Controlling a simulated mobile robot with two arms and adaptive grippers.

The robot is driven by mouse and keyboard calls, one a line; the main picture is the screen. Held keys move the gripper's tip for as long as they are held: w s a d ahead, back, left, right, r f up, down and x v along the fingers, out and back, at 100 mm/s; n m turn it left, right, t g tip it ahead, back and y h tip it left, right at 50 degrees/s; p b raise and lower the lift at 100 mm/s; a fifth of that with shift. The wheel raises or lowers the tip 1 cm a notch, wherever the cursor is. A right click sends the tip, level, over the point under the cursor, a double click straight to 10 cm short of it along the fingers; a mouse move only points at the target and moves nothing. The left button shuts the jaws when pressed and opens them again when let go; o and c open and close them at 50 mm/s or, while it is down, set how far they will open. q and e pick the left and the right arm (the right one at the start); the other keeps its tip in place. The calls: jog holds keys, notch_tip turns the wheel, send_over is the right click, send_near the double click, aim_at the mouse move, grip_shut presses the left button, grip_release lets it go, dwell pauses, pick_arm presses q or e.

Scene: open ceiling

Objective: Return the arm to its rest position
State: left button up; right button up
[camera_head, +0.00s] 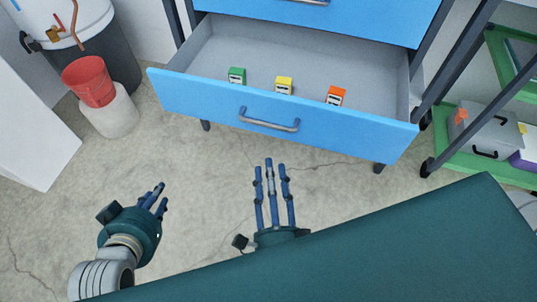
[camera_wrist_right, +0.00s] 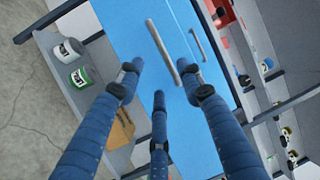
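My right gripper (camera_head: 270,172) is in the lower middle of the head view, in front of the drawer. Its three fingers are straight and spread, with nothing between them. In the right wrist view the fingers (camera_wrist_right: 163,85) are also apart and empty. My left gripper (camera_head: 157,195) is further left, over the floor; its fingers are seen at an angle and hold nothing visible. No task object is named.
A blue drawer (camera_head: 188,99) is pulled out, with a green item (camera_head: 237,75), a yellow item (camera_head: 284,85) and an orange item (camera_head: 335,96) inside. A red bucket (camera_head: 88,80) stands left. A green shelf (camera_head: 459,150) is right. Floor between is clear.

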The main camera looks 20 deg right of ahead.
jog(key=shift+s+a, duration=0.1)
jog(key=shift+s, duration=0.25)
dwell(0.3)
